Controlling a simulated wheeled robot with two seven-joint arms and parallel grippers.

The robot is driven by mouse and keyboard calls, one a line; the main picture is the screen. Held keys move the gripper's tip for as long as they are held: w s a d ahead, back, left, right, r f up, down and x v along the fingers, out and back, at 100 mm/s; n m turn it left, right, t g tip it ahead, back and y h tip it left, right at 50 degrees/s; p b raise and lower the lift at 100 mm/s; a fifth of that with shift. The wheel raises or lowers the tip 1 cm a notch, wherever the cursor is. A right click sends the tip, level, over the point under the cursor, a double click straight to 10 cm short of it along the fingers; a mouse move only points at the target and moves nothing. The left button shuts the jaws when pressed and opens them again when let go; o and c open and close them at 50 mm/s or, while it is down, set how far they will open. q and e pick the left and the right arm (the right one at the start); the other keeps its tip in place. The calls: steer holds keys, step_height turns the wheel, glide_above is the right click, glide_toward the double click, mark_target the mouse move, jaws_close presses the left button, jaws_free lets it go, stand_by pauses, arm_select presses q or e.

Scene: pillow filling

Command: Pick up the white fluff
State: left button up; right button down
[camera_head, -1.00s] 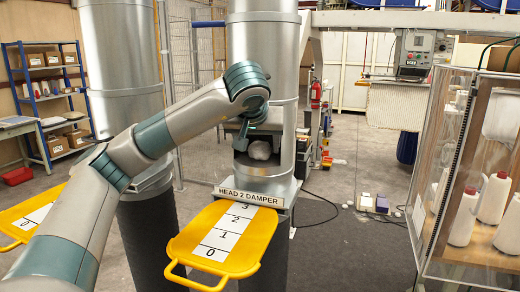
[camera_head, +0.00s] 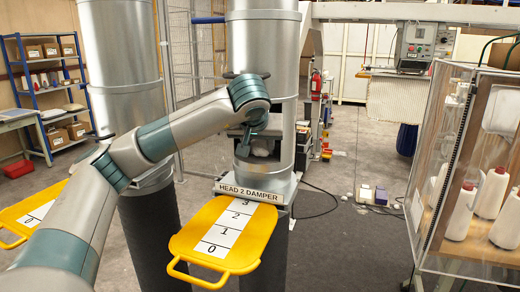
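My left gripper (camera_head: 247,143) reaches down from the bent wrist into the opening at the bottom of the right-hand metal duct (camera_head: 264,50). It points downward in front of the dark opening, just above the HEAD 2 DAMPER label. My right gripper is not in view.
A yellow numbered damper plate (camera_head: 228,240) juts out below the opening. A second metal duct (camera_head: 121,60) stands to the left, with another yellow plate (camera_head: 20,218) beside it. A clear-walled cabinet (camera_head: 470,180) with white cones stands at right.

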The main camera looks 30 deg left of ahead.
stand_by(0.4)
arm_select(q)
steer(key=shift+b, duration=0.85)
steer(key=shift+s+d+r+b, duration=0.1)
steer(key=shift+s+d+b, duration=1)
steer(key=shift+s, duration=1.6)
steer(key=shift+s+d+f+b, duration=0.1)
steer(key=shift+s+d+b, duration=0.45)
steer(key=shift+s+d, duration=1.6)
steer(key=shift+s+d+r+b, duration=0.1)
steer(key=shift+s+d+b, duration=0.75)
steer(key=shift+s, duration=2.35)
